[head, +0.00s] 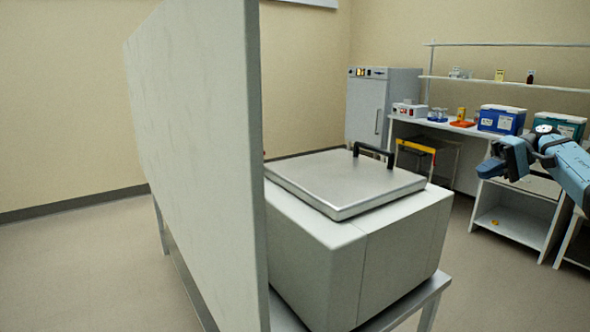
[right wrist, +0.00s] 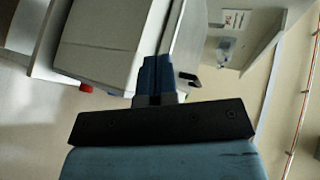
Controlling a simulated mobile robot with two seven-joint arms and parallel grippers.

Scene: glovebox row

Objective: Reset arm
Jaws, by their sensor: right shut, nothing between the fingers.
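My right arm comes in from the right edge of the head view, and its blue right gripper (head: 490,168) hangs in the air to the right of a large white box-shaped machine (head: 330,262). In the right wrist view the two fingers of the right gripper (right wrist: 157,66) lie together, shut and empty. The machine also shows behind the fingers in that view (right wrist: 105,45). My left gripper is not in view.
The machine has a flat metal lid (head: 345,180) with a black handle (head: 374,153). A tall pale panel (head: 205,150) stands to its left. A bench at the back right bears blue (head: 501,120) and teal (head: 560,123) boxes. Floor on the left is clear.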

